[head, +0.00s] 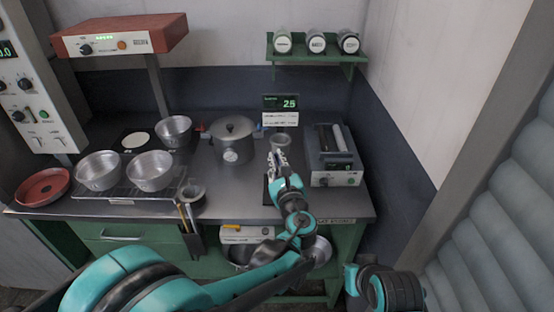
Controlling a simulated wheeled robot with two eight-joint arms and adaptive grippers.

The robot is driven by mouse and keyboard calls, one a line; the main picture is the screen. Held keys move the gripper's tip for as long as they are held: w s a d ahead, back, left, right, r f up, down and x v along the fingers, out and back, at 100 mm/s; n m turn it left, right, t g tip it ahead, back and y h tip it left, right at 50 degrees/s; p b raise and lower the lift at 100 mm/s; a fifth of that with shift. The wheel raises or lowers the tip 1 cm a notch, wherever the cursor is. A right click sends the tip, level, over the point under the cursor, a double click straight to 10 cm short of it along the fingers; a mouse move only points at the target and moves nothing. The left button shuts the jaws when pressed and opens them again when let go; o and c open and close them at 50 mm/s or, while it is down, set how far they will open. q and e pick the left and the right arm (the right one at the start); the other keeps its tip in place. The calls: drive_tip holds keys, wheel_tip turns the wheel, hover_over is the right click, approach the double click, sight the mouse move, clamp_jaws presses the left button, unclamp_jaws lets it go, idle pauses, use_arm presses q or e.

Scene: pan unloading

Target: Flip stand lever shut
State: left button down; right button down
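A stand with a green-lit display (281,103) reading about 2.5 is at the back centre of the worktop. A small metal cup (280,140) shows just below its display and label. My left gripper (278,158) is in front of the stand, just below the cup in the picture. Its fingers are small here, and I cannot tell whether they are open, shut or touching anything. I cannot make out the stand's lever; the gripper and arm cover the stand's lower part. Only a link of my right arm shows, at the bottom right; its gripper is out of view.
A lidded pot (232,140) stands left of the stand, and a grey machine with a roller (335,155) stands close on the right. Metal bowls (150,172) sit on a rack at left. A shelf with jars (316,46) hangs above.

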use_arm(q)
drive_tip(key=shift+a+f+n, duration=0.2)
drive_tip(key=shift+a+n, duration=0.25)
drive_tip(key=shift+n, duration=0.65)
drive_tip(key=c, duration=1.6)
unclamp_jaws()
drive_tip(key=shift+c, duration=0.2)
drive_tip(key=shift+s, duration=0.15)
drive_tip(key=v, duration=1.1)
drive_tip(key=shift+s+r, duration=0.25)
drive_tip(key=shift+s, duration=0.15)
